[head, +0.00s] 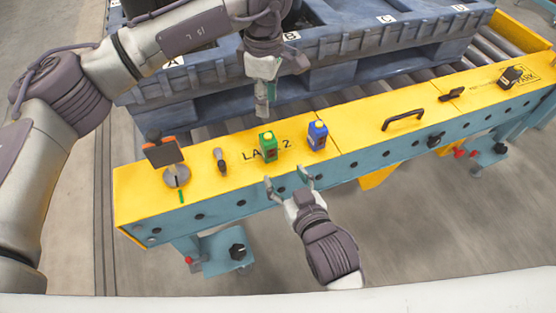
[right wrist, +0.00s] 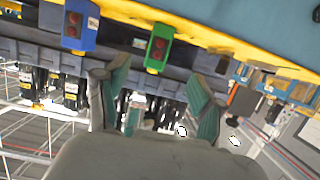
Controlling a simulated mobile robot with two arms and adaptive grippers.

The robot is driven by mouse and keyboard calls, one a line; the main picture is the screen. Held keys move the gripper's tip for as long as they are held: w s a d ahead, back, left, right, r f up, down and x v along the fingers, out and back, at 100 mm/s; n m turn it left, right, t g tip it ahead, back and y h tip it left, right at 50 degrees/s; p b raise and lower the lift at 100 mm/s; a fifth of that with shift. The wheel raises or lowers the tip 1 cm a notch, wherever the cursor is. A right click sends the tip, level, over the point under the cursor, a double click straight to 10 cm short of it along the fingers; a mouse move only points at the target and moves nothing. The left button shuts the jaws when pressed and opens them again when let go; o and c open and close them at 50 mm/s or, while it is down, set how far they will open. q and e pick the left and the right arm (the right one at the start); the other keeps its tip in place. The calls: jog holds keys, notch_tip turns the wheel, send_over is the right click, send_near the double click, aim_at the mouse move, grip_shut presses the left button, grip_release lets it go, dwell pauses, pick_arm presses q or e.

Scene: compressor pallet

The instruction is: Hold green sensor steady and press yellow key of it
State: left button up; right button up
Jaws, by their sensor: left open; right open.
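The green sensor (head: 268,150) stands upright on the yellow top of the conveyor rail, with its yellow key (head: 266,134) on top. In the right wrist view the green sensor (right wrist: 158,47) appears upside down, with red round parts on its face. My left gripper (head: 264,105) hangs above and behind the green sensor, fingers pointing down, apart from it. My right gripper (head: 289,183) is open and empty in front of the rail, its fingers pointing toward the green sensor. In the right wrist view the sensor is beyond and between the right fingertips (right wrist: 158,92), not touched.
A blue sensor (head: 317,137) stands just right of the green one. On the yellow rail (head: 355,120) are a small dark-handled part (head: 221,159), a tilted panel on a round base (head: 165,152) and a black handle (head: 403,119). A blue pallet (head: 340,50) lies behind.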

aim_at(272, 153)
jog(key=x, duration=1.2)
jog(key=shift+w+f, duration=0.1)
jog(key=shift+w, duration=0.2)
jog(key=c, duration=1.2)
pick_arm(q)
grip_shut()
pick_arm(e)
grip_shut()
